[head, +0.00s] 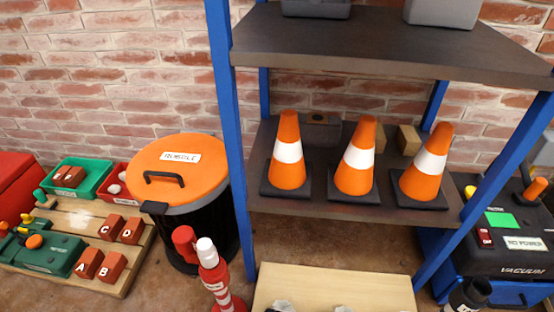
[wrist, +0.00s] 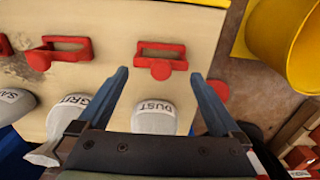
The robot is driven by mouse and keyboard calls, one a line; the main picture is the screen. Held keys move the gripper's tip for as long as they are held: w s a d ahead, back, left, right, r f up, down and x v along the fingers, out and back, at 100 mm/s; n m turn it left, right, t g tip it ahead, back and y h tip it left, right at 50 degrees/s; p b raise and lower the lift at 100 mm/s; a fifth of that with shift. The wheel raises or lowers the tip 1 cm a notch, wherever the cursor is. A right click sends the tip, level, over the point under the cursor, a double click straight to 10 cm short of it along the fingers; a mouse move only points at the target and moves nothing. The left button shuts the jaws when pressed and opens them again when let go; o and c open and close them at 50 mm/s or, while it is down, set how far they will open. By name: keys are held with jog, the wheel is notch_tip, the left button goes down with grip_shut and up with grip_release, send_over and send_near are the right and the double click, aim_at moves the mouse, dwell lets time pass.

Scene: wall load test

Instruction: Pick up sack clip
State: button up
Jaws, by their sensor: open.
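Two red clip-like pieces with open loops lie on a pale wooden surface (wrist: 105,20) in the wrist view. One red clip (wrist: 160,68) is ahead of my gripper, between the lines of its fingers. The other red clip (wrist: 62,52) is further left. Part of another red piece (wrist: 4,46) shows at the left edge. My gripper (wrist: 158,75) is open and empty, its two blue fingers spread. A grey sack marked DUST (wrist: 155,117) shows between the fingers. A GRIT sack (wrist: 65,112) and another grey sack (wrist: 14,104) are to the left.
A yellow container (wrist: 287,45) stands to the right in the wrist view. In the head view, a blue-framed shelf (head: 375,50) holds three orange cones (head: 357,160). An orange-lidded bin (head: 180,165) and a red-and-white post (head: 213,270) stand left of it. A pale board (head: 335,285) is below.

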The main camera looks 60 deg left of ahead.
notch_tip(320, 180, down, 4)
jog(key=b, duration=0.3)
jog(key=shift+s+d+f, duration=0.15)
jog(key=c, duration=0.9)
